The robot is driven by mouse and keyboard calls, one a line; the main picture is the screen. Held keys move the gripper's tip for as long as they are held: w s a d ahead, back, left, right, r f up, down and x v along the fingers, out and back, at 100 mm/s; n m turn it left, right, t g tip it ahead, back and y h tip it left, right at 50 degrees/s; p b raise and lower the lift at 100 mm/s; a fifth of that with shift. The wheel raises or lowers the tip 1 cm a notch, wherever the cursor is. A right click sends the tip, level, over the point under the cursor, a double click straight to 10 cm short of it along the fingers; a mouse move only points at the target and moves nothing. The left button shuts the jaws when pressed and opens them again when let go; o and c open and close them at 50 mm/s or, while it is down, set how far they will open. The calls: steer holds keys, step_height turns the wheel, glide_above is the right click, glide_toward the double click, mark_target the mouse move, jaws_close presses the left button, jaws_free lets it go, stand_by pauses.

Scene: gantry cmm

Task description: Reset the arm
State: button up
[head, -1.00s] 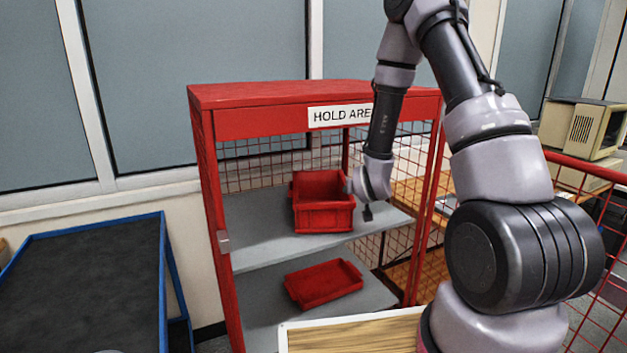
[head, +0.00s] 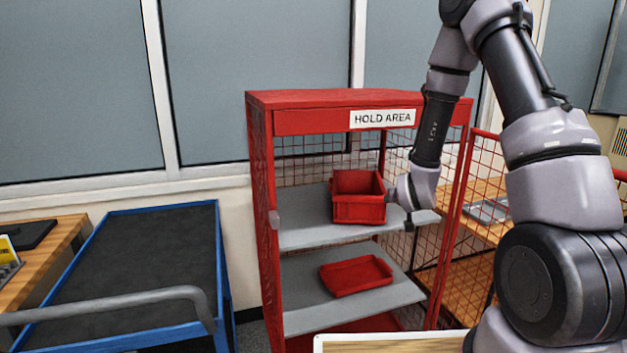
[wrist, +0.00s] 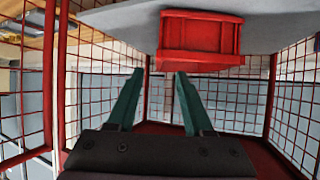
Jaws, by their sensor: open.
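My arm comes down from the upper right in the head view and bends towards the red hold-area rack (head: 262,200). My gripper (wrist: 158,78) is open and empty in the wrist view, with its two green fingers apart. A red bin (head: 358,208) stands upright on the rack's upper grey shelf (head: 305,230). In the wrist view the same bin (wrist: 200,36) shows just beyond the fingertips, and I see no contact. In the head view my wrist is just right of the bin, and the fingers there are too small to make out.
A shallow red tray (head: 356,276) lies on the lower shelf (head: 305,310). Red wire mesh (wrist: 292,110) closes in the rack. A blue cart with a dark top (head: 140,255) stands to the left, and a wooden desk (head: 50,255) is beyond it. A wooden bench is right of the rack.

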steer(key=s+r+m+g+y, duration=0.1)
steer(key=s+r, duration=0.3)
steer(key=r, duration=0.6)
steer(key=s+r+m+g, duration=0.1)
steer(key=s+r, duration=0.4)
steer(key=r, duration=0.5)
steer(key=s+r+g, duration=0.1)
steer(key=s+r, duration=0.2)
steer(key=s, duration=0.4)
steer(key=s+r+g+y, duration=0.1)
steer(key=s+r, duration=0.2)
steer(key=s, duration=0.4)
steer(key=s+r+m+g+y, duration=0.1)
steer(key=s+r, duration=0.2)
steer(key=s, duration=0.5)
steer(key=shift+r, duration=0.25)
